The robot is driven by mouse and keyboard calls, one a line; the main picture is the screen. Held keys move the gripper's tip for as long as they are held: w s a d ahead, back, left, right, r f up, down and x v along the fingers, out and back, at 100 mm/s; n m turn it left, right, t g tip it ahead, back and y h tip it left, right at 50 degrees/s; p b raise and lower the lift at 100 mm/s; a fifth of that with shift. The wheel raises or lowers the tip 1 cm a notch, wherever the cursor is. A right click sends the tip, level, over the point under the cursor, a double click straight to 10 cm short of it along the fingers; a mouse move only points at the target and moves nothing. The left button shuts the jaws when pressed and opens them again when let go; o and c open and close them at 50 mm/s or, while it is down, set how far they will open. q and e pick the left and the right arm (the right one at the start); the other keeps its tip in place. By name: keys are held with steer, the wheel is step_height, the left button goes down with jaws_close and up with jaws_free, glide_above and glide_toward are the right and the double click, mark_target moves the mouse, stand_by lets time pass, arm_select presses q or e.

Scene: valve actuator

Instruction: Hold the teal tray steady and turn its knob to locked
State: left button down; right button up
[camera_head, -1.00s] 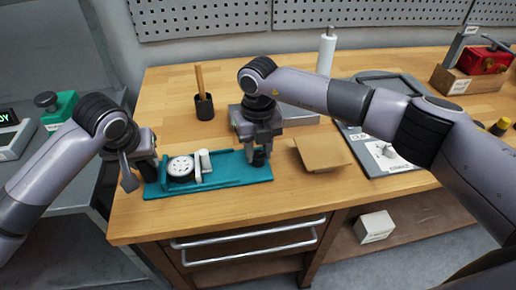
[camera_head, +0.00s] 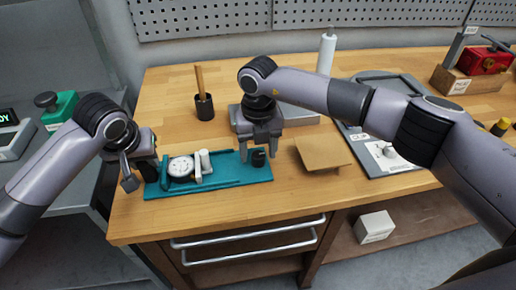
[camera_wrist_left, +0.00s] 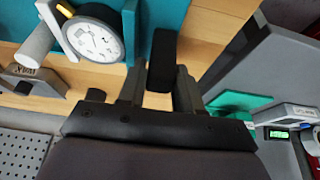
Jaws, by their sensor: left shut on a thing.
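The teal tray (camera_head: 228,168) lies near the front left edge of the bench. It carries a round white dial gauge (camera_head: 182,167), a white cylinder beside it and a black knob (camera_head: 258,158) at its right end. My left gripper (camera_head: 145,172) is at the tray's left end. In the left wrist view its fingers (camera_wrist_left: 158,88) are shut on a black handle block (camera_wrist_left: 162,58) at the tray's edge. My right gripper (camera_head: 259,154) is over the knob with its fingers spread to either side of it. The knob's marking is too small to read.
A brown board (camera_head: 322,153) lies just right of the tray. Behind are a black cup (camera_head: 204,107) with a wooden stick and a white cylinder (camera_head: 326,52). A grey panel (camera_head: 400,165) lies right. The bench's front edge is close to the tray.

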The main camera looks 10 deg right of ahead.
mark_target(258, 154)
step_height(258, 154, up, 12)
stand_by(0.6)
arm_select(q)
steer(key=c, duration=0.7)
jaws_free()
